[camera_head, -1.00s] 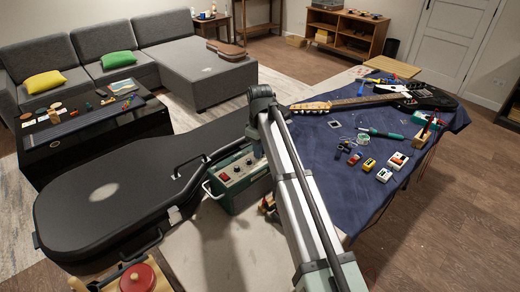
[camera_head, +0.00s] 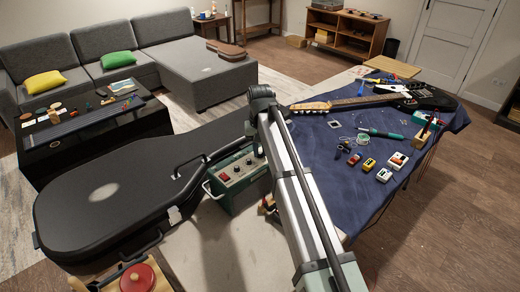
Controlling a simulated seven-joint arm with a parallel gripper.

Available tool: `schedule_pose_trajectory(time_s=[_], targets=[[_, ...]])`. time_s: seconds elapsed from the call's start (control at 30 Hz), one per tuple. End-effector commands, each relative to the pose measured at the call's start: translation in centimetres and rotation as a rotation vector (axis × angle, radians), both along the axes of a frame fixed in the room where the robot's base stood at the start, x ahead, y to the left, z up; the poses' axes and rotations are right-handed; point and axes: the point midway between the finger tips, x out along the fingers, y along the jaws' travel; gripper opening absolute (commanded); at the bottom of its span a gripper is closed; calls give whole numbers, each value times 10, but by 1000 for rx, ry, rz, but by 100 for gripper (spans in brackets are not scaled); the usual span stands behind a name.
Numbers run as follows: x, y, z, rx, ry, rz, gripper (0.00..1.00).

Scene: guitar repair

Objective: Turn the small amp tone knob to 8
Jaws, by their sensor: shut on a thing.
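The small amp (camera_head: 238,182) is a green box with a grey control panel, a red switch and small knobs. It stands on the table beside the black guitar case. My arm reaches over it from the lower right, bends at the dark elbow and comes down behind its own link. My gripper (camera_head: 258,153) is at the right end of the amp's panel, shut on a knob there, which I take as the tone knob. The fingertips and that knob are mostly hidden by my arm, and its pointer and numbers cannot be read.
The black guitar case (camera_head: 105,195) lies close at the amp's left. A blue cloth (camera_head: 330,180) on the right carries an electric guitar (camera_head: 375,100), small pedals (camera_head: 369,164) and a soldering iron (camera_head: 380,133). A red round object (camera_head: 138,278) is at the front left.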

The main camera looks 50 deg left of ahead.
Motion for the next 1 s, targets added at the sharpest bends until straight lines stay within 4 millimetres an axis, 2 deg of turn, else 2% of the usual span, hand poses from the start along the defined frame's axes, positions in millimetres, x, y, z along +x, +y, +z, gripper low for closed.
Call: schedule_pose_trajectory(time_s=[0.5,0.73,1.0], targets=[[0,0,0,0,0,-460,0],[0,0,0,0,0,-599,0],[0,0,0,0,0,-681,0]])
